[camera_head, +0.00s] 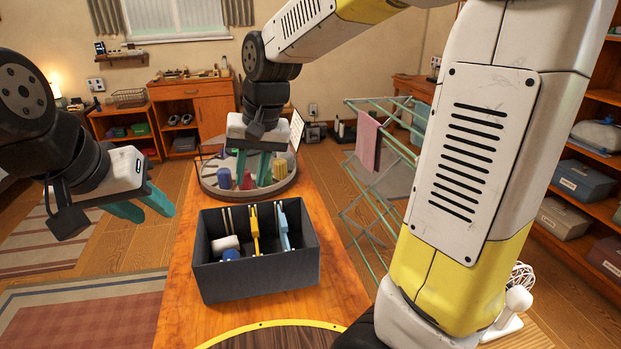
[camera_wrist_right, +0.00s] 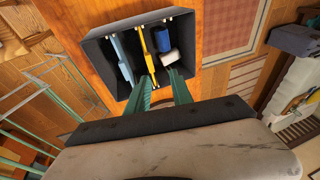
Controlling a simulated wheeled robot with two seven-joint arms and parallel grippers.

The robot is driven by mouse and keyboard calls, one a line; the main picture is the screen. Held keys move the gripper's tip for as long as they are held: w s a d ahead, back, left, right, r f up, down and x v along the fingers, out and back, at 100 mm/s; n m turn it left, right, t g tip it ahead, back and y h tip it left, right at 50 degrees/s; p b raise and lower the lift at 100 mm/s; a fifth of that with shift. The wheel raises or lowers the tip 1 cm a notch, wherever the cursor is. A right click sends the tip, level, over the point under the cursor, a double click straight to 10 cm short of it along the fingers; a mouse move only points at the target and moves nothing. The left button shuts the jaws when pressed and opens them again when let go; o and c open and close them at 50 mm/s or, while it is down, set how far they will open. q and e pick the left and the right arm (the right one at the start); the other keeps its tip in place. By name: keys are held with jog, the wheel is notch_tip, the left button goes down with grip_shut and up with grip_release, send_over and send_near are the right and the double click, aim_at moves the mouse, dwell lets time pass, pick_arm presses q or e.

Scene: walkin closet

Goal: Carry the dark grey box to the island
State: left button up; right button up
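The dark grey box (camera_head: 257,281) is open-topped and sits upright on a long wooden top (camera_head: 181,314), which looks like the island. It holds a yellow piece, a light blue piece, a white roll and a dark blue item. The box also shows in the right wrist view (camera_wrist_right: 97,62), beyond my fingertips. My right gripper (camera_head: 253,168) is open and empty, above the far side of the box. Its teal fingers show apart in the right wrist view (camera_wrist_right: 160,84). My left gripper (camera_head: 150,210) is open and empty, left of the box and apart from it.
A round tray (camera_head: 212,189) with coloured items stands behind the box on the wooden top. A drying rack (camera_head: 376,190) with a pink cloth stands to the right. Shelves with boxes line the right wall. A round yellow-rimmed surface (camera_head: 275,338) is at the near edge.

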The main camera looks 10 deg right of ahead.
jog(key=s+d+r+t, duration=0.3)
jog(key=s+d, duration=0.9)
jog(key=s, duration=0.1)
jog(key=shift+s+d+r+n+t, duration=0.15)
jog(key=shift+s+r+n+t, duration=0.15)
jog(key=shift+s, duration=0.1)
